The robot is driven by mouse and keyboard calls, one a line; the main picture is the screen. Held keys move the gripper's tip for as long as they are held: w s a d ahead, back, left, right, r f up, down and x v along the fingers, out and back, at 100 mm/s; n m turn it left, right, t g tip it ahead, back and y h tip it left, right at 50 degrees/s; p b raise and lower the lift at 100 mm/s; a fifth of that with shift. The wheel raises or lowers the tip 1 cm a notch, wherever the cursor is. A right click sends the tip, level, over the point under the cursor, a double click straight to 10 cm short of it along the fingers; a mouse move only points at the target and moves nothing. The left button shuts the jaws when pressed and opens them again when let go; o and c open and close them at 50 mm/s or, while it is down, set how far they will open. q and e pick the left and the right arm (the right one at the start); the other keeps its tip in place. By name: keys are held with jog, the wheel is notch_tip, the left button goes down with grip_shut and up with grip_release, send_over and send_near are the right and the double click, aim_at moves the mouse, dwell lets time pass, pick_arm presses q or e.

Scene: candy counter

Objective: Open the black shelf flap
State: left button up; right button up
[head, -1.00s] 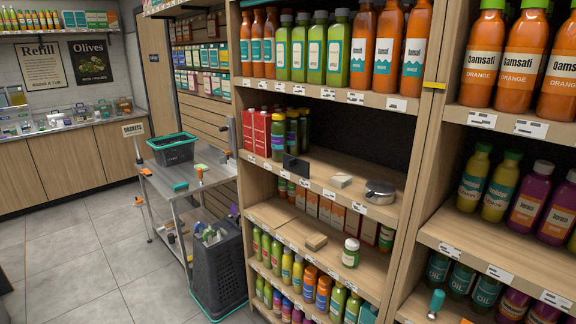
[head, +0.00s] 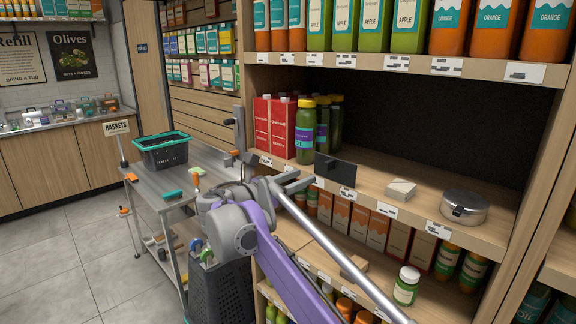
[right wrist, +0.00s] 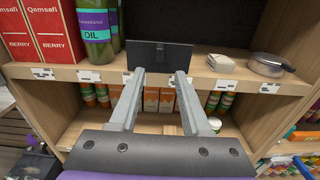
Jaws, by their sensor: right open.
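The black shelf flap (head: 336,171) is a small dark panel standing upright at the front edge of the middle shelf. It also shows in the right wrist view (right wrist: 160,55), straight ahead, with a small knob or catch on its face. My right gripper (head: 298,181) is open and empty, just in front of the shelf and a little left of the flap in the head view. In the right wrist view its two fingers (right wrist: 160,74) point at the flap's lower part. I cannot tell whether they touch it. My left gripper is not in view.
Red cartons (head: 274,125) and green bottles (head: 306,132) stand left of the flap. A pale block (head: 401,189) and a round metal tin (head: 465,207) sit to its right. A metal cart with a black basket (head: 163,152) stands at the left. A white-capped jar (head: 406,286) is below.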

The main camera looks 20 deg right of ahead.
aim_at(326, 164)
jog(key=x, duration=1)
jog(key=shift+w+d+r, duration=0.2)
jog(key=shift+d+r, duration=0.05)
jog(key=shift+r, duration=0.1)
grip_shut()
dwell(1.0)
